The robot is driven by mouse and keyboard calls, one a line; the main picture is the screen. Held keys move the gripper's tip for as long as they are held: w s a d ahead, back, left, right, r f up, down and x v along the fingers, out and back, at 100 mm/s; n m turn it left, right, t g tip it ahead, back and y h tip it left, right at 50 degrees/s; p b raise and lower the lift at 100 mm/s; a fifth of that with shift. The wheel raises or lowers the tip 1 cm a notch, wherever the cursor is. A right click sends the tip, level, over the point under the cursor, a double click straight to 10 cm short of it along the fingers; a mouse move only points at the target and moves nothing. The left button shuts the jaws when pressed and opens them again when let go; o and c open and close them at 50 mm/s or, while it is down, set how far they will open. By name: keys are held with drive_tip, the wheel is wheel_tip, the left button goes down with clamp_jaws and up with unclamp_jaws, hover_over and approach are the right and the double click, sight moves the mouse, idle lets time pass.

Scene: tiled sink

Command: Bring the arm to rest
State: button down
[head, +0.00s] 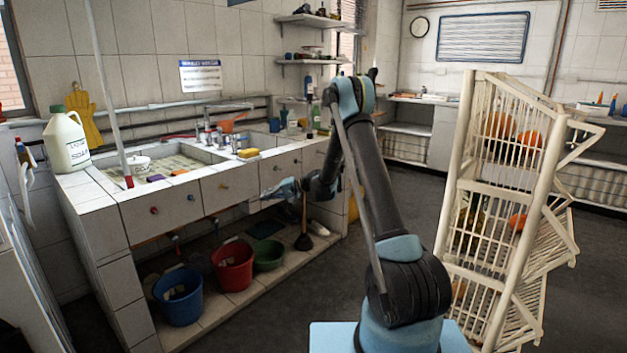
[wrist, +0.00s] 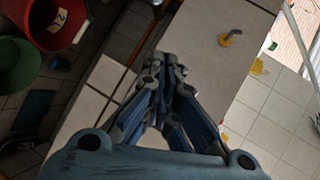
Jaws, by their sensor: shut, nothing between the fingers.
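My arm rises in the middle of the head view and bends over at its elbow. My gripper (head: 268,193) points left in front of the sink cabinet's drawers (head: 230,187). In the wrist view my gripper (wrist: 163,62) has its fingers drawn together, with nothing between them. The tiled cabinet front lies behind the fingers there, with a drawer knob (wrist: 228,40) to their upper right. I cannot tell how far the fingertips are from the cabinet front.
A white slatted rack (head: 487,190) with orange items stands close on my arm's right. Under the sink are a blue bucket (head: 180,298), a red bucket (head: 233,267), a green basin (head: 268,256) and a plunger (head: 303,238). A white jug (head: 68,143) stands on the counter. Dark floor is open behind.

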drive_tip(key=s+d+r+h, duration=0.3)
drive_tip(key=s+d+r, duration=0.5)
drive_tip(key=s+d, duration=0.25)
drive_tip(key=s+d+r+h, duration=0.3)
drive_tip(key=s+d+r, duration=0.5)
drive_tip(key=s, duration=0.4)
drive_tip(key=s+d+f+h, duration=0.2)
drive_tip(key=s+d+f, duration=0.1)
drive_tip(key=s+d, duration=0.4)
drive_tip(key=s+d+f+h, duration=0.3)
drive_tip(key=s+d, duration=0.4)
drive_tip(key=s, duration=0.7)
drive_tip(key=s+d+f+h, duration=0.2)
drive_tip(key=s+d+f, duration=0.1)
drive_tip(key=s+d, duration=0.4)
drive_tip(key=s, duration=0.3)
drive_tip(key=shift+s+d+f+h, duration=0.15)
drive_tip(key=shift+d+f+h, duration=0.1)
drive_tip(key=shift+f+h, duration=0.15)
drive_tip(key=shift+w+f, duration=0.15)
drive_tip(key=shift+w, duration=0.3)
